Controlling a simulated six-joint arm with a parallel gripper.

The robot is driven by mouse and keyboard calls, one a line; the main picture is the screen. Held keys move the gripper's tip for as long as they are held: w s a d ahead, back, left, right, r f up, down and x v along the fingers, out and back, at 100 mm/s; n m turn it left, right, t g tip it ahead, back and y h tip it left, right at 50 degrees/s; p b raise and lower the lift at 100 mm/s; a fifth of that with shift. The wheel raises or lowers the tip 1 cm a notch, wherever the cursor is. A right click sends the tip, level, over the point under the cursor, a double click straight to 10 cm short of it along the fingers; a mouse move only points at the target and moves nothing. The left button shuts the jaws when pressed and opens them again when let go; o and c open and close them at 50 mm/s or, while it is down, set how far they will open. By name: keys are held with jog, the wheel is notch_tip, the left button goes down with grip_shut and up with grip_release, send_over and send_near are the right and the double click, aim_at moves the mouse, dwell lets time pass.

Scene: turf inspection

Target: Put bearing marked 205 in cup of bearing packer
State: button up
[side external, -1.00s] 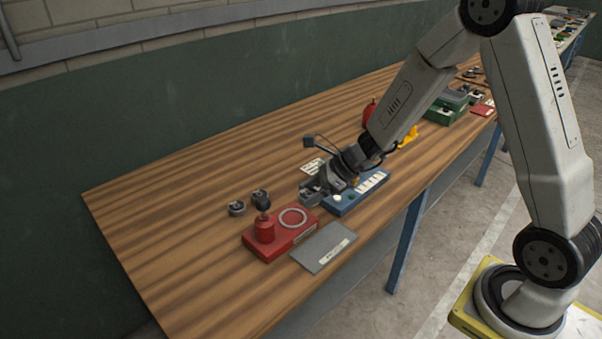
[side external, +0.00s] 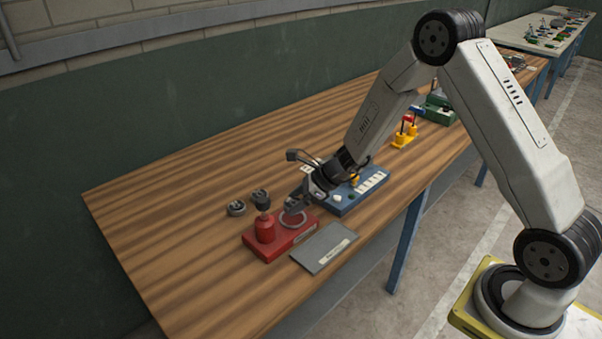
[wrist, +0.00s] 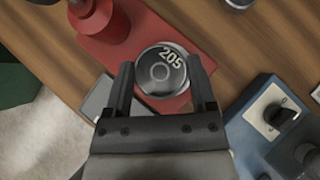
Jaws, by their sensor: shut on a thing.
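The bearing marked 205 (wrist: 161,72) is a round metal disc with its number facing the wrist camera. My gripper (wrist: 163,82) is shut on it, one finger on each side. The bearing packer is a red base (side external: 270,247) with a red cylinder (side external: 265,230) at its left and a pale ring-shaped cup (side external: 293,219) at its right. In the side view my gripper (side external: 294,204) is right at the cup, over its back edge. In the wrist view the bearing lies over the red base and hides the cup. I cannot tell whether the bearing touches the cup.
A blue box with knobs (side external: 355,196) stands close on the right. The wooden bench (side external: 170,230) is clear to the left.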

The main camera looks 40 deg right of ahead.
aim_at(295, 218)
jog(key=shift+w+f, duration=0.2)
jog(key=shift+f, duration=1.5)
jog(key=shift+f, duration=0.15)
jog(key=o, duration=1.3)
jog(key=shift+o, duration=0.2)
jog(key=shift+r, duration=0.2)
jog(key=shift+s+d+r, duration=0.1)
jog(key=shift+d+r, duration=0.05)
jog(key=shift+d, duration=0.05)
jog(key=v, duration=1.1)
jog(key=shift+s+r, duration=0.2)
